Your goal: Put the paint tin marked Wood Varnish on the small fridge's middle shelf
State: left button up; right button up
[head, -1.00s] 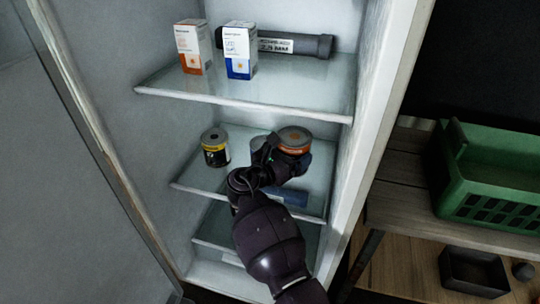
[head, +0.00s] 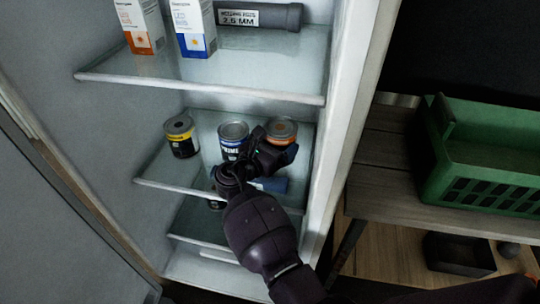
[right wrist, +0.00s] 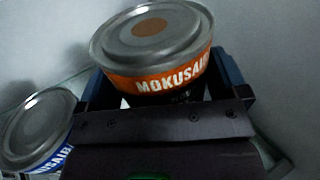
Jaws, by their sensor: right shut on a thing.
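A tin with an orange band (head: 281,131) is between the fingers of my right gripper (head: 270,150), over the right side of the fridge's middle shelf (head: 165,184). In the right wrist view this tin (right wrist: 155,62) is upright with a grey lid, and its band reads "MOKUSAI"; the smaller print below is not legible. The right gripper's fingers (right wrist: 160,88) stand on both sides of it, shut on it. Whether its base touches the shelf is hidden. My left gripper is not in view.
A blue-banded tin reading "PRIME" (head: 233,140) stands just left of the held tin. A yellow-banded tin (head: 181,138) is further left. The upper shelf (head: 200,88) holds two boxes and a grey tube (head: 270,16). A green crate (head: 490,165) is outside, right.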

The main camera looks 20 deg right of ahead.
jog(key=shift+f, duration=0.45)
notch_tip(320, 180, down, 4)
jog(key=shift+r+b, duration=0.25)
jog(key=shift+b, duration=0.8)
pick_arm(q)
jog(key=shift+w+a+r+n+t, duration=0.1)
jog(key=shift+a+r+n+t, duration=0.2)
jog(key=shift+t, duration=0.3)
pick_arm(e)
jog(key=shift+r, duration=0.15)
jog(key=o, duration=1)
jog(key=shift+f, duration=0.2)
jog(key=shift+o, duration=0.2)
jog(key=shift+r, duration=0.1)
